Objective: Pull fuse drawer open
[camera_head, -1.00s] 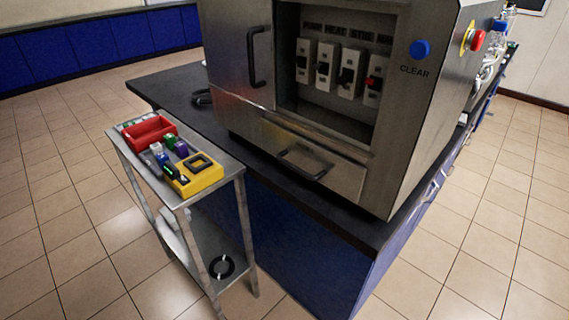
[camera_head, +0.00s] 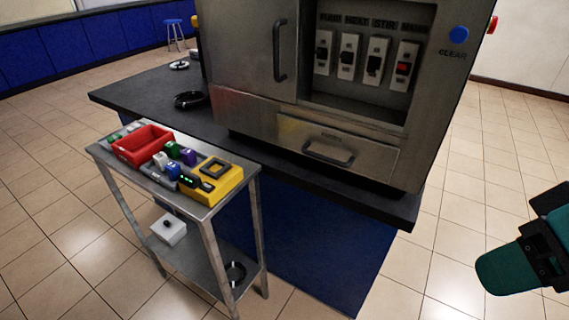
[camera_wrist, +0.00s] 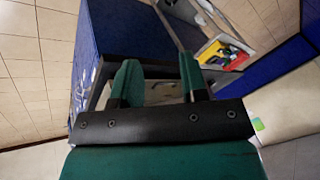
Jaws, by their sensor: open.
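The fuse drawer (camera_head: 290,137) is the low steel front at the bottom of the steel cabinet (camera_head: 245,60). It looks shut, flush with the cabinet face, with a dark bar handle (camera_head: 329,152) and a small label above. In the wrist view my gripper (camera_wrist: 158,75) has its two green fingers apart, with nothing between them. In the head view only a green and black part of my arm shows at the right edge, well apart from the cabinet and the handle. The drawer handle is not seen in the wrist view.
The cabinet stands on a black-topped bench (camera_head: 140,92). A steel cart (camera_head: 205,225) stands left of the bench front, carrying a red bin (camera_head: 142,145) and a yellow block (camera_head: 215,178). Four-switch panel sits above the drawer. Tiled floor at right is clear.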

